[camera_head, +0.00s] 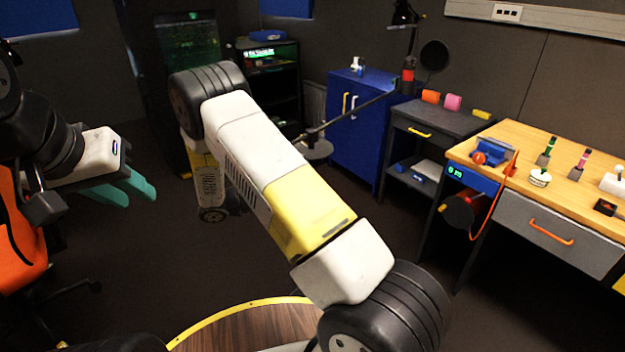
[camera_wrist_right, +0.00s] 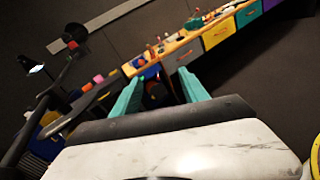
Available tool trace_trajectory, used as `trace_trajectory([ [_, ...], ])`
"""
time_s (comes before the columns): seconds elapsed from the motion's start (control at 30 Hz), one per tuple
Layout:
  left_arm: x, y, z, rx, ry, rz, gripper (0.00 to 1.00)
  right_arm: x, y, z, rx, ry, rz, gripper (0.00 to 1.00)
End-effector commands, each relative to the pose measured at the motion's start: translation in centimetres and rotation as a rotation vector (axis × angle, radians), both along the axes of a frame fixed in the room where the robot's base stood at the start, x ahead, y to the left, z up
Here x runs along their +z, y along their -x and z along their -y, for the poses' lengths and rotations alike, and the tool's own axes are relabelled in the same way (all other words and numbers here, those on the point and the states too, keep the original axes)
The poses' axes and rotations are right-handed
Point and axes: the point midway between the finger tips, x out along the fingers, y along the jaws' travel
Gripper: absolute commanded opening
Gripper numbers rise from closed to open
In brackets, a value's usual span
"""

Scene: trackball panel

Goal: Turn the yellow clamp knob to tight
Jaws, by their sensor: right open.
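I cannot make out the yellow clamp knob for certain. A small yellow end (camera_head: 442,208) shows on a dark red cylinder (camera_head: 466,212) below the wooden bench's left end; I cannot tell if it is the knob. My right gripper (camera_wrist_right: 160,77) is open and empty in the right wrist view, its teal fingers pointing toward the distant bench. It does not show in the head view. My left gripper (camera_head: 128,187) is at the left of the head view, far from the bench, with teal fingers seen from the side; its opening is unclear.
The wooden bench (camera_head: 525,149) carries a blue device (camera_head: 492,151) with an orange ball, small tools and a white dome (camera_head: 540,178). An orange cable hangs at its left end. A blue cabinet (camera_head: 362,118) and dark cart (camera_head: 440,118) stand beside it. An orange chair (camera_head: 20,240) is at left.

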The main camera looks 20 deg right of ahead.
Motion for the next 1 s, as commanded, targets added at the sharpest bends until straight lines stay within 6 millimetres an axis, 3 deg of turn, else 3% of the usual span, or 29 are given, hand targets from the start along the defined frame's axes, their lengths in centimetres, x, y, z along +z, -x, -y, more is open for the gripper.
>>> trace_trajectory([
  [0.47,0.0,0.0,0.0,0.0,0.0,0.0,0.31,4.3,4.3,2.2,-0.223,-0.355,0.16,0.52],
  [1.0,0.0,0.0,0.0,0.0,0.0,0.0,0.31,7.0,7.8,2.3,-0.372,-0.629,0.313,0.52],
])
